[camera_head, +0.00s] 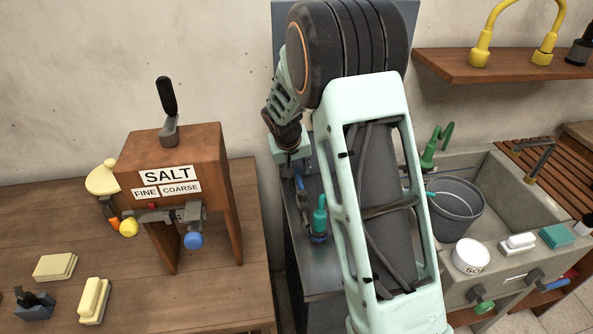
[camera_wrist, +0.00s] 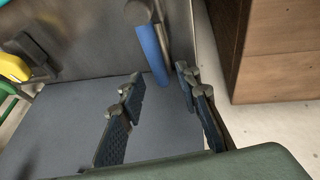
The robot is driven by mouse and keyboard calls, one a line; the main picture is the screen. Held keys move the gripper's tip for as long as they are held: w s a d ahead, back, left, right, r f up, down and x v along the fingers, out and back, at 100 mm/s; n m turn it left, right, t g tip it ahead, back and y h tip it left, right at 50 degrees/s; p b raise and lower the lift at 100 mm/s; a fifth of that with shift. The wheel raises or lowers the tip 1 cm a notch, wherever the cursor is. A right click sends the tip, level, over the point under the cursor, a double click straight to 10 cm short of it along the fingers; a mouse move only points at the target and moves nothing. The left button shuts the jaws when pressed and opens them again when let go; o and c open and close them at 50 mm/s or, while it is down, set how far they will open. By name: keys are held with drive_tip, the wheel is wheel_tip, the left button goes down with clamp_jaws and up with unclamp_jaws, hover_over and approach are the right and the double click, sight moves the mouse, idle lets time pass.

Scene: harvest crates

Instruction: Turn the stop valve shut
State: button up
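A blue lever handle (camera_wrist: 152,52) hangs from a grey hub (camera_wrist: 138,12) in the wrist view; I take it for the stop valve's handle. My gripper (camera_wrist: 158,88) is open, with one dark finger on each side of empty space. The handle's lower end appears between the fingertips in the picture, with no contact visible; I cannot tell how far beyond them it is. In the head view my arm hides much of the metal stand (camera_head: 325,272), and the valve cannot be made out clearly there.
A wooden cabinet (camera_wrist: 275,50) is close on the right in the wrist view. In the head view, a wooden salt dispenser (camera_head: 205,145) stands on the left table. A sink (camera_head: 500,175) with a grey bucket (camera_head: 455,212) is on the right.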

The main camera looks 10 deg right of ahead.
drive_tip(key=shift+w+d+f, duration=0.1)
drive_tip(key=shift+w+f, duration=0.15)
drive_tip(key=shift+f, duration=0.3)
clamp_jaws()
